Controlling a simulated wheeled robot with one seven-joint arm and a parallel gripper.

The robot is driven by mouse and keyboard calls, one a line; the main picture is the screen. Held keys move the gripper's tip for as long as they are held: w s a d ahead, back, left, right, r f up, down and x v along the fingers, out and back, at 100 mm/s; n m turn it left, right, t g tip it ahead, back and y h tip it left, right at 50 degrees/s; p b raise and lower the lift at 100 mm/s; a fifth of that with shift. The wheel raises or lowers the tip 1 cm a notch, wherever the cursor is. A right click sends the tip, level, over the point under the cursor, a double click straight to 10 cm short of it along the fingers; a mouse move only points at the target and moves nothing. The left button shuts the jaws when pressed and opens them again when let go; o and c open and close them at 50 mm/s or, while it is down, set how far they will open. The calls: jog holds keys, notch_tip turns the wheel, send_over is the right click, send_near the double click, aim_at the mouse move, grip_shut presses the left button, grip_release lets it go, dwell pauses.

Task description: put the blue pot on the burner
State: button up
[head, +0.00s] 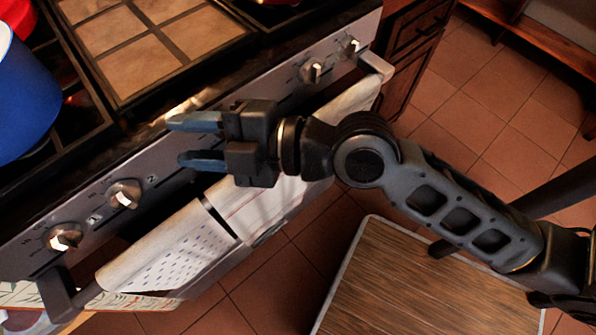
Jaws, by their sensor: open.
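The blue pot (24,98) stands on the stove at the left edge of the head view, cut off by the frame. Its white inside shows at the rim. It appears to stand over the dark grate of the left part of the stove top (75,139). My gripper (186,141) is open and empty, in front of the stove's control panel, its fingers pointing left toward the pot. It is apart from the pot. Any burner under the pot is mostly hidden.
A tiled panel (146,45) fills the middle of the stove top. Knobs (123,194) stick out of the front panel. Towels (172,250) hang on the oven handle. A red object (17,15) is at the upper left. A wooden-topped stool or table (415,290) stands below my arm.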

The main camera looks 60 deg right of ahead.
jog(key=s+d+f+m+h, duration=0.2)
jog(key=s+d+f+m, duration=0.1)
jog(key=s+m, duration=0.25)
jog(key=s+d+f+m+h, duration=0.3)
jog(key=s+m, duration=0.1)
jog(key=s, duration=0.3)
jog(key=s+r+m+h, duration=0.1)
jog(key=s+m, duration=0.6)
jog(key=s, duration=0.3)
jog(key=shift+s+a+r+g, duration=0.15)
jog(key=shift+s+r+g, duration=0.15)
jog(key=shift+s+r, duration=0.1)
jog(key=shift+r, duration=0.1)
notch_tip(320, 180, up, 3)
jog(key=p, duration=0.3)
